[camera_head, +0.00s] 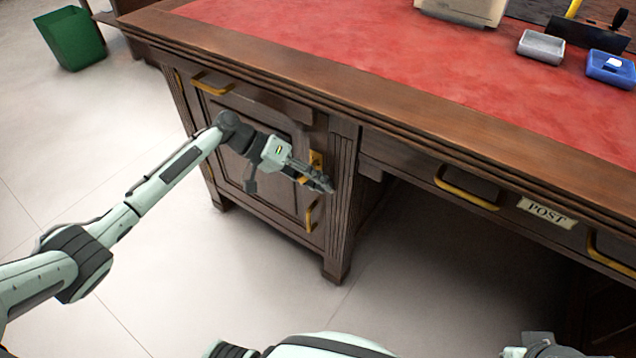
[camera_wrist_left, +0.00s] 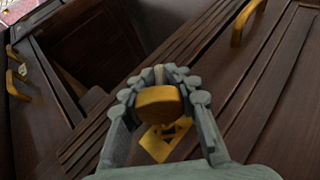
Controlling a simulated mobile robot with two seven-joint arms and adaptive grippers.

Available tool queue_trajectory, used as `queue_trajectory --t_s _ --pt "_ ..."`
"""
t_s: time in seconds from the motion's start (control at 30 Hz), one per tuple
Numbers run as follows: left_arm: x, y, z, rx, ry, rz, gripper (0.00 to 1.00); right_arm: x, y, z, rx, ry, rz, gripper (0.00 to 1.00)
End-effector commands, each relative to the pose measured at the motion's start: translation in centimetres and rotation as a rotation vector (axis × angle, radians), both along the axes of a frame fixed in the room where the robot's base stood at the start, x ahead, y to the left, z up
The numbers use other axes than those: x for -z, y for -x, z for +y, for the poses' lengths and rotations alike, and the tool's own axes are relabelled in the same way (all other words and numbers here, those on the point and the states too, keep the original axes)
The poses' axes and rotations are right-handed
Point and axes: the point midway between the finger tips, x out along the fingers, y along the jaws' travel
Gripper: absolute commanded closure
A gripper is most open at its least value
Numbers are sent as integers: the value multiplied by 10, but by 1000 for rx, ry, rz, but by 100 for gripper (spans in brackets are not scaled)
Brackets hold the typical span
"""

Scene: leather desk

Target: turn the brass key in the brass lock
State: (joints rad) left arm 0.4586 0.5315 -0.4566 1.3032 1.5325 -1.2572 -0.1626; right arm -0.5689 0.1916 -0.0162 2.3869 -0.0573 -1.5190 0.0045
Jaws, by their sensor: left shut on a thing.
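The brass lock (camera_head: 316,164) is a plate on the front of the desk's left cabinet door, partly hidden behind my gripper. In the left wrist view the lock plate (camera_wrist_left: 163,141) shows below the key, tilted in the picture. The brass key (camera_wrist_left: 159,103) has a rounded bow that sits between my left fingers. My left gripper (camera_head: 325,184) is shut on the key, right at the lock; it also shows in the left wrist view (camera_wrist_left: 158,98). The key's shaft is hidden, so how deep it sits in the lock I cannot tell. My right gripper is not clearly shown.
The wooden desk (camera_head: 400,100) has a red leather top (camera_head: 380,60). Brass handles stick out: one on the top left drawer (camera_head: 212,84), one on the door (camera_head: 311,214), one on the middle drawer (camera_head: 466,190). A POST label (camera_head: 547,212) is beside it. The knee space is open.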

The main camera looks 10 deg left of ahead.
Motion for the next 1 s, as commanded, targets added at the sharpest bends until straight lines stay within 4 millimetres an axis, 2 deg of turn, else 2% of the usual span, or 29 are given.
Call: queue_trajectory --t_s 0.6,1.0 --pt "-3 2 -5 0 185 67 99 27 0 0 0 0 0 100" --pt "-6 2 -6 0 206 76 99 28 0 0 0 0 0 100"
